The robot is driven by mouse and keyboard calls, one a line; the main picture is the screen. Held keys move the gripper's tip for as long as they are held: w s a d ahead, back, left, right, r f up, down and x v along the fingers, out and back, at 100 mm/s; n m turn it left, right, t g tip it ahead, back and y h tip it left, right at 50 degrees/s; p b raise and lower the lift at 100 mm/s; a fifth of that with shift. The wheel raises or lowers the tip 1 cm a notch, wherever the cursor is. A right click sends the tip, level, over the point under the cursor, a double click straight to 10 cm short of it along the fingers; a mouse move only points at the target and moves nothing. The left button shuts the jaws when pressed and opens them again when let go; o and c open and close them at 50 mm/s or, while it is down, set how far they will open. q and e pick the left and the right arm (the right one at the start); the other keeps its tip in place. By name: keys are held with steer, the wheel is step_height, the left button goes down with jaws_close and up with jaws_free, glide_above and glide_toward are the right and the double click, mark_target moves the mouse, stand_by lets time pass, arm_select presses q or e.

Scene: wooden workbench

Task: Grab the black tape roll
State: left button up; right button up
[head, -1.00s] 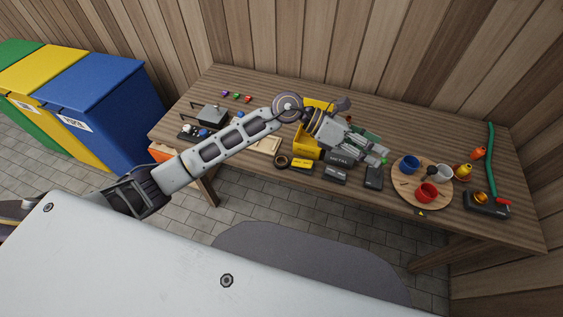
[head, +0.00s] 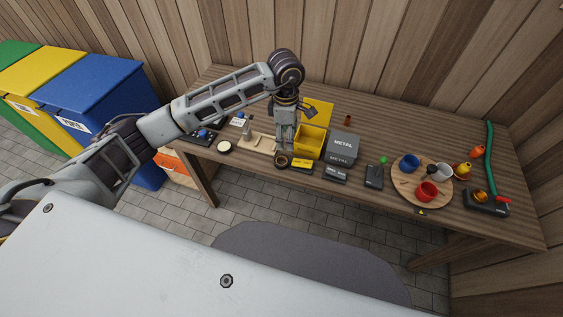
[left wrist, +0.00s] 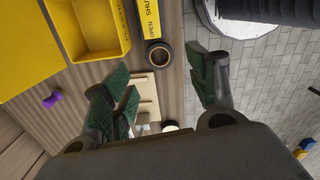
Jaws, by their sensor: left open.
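The black tape roll (head: 282,161), a dark ring with a tan core, lies on the workbench near its front edge. My left gripper (head: 284,147) points down just above and behind it. In the left wrist view the tape roll (left wrist: 159,54) is ahead of my left gripper (left wrist: 162,78), its open end facing the camera. The green-padded fingers are spread, one to each side of its line, with nothing between them. The fingers partly cover each other in the head view. My right gripper is in neither view.
An open yellow box (head: 310,143) stands right beside the tape roll, with a yellow label block (head: 302,166) in front of it. A grey METAL box (head: 343,147) is farther right. A wooden tray (head: 257,143) lies to the left. The bench's front edge is close.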

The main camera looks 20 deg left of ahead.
arm_select(q)
steer(key=f, duration=0.7)
steer(key=shift+w+a+f+p, duration=0.1)
steer(key=shift+a+f+p, duration=0.1)
steer(key=shift+a+p, duration=0.15)
steer(key=shift+f, duration=0.45)
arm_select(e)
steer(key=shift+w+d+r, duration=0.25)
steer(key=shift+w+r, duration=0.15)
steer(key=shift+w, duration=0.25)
arm_select(q)
steer(key=shift+f, duration=0.15)
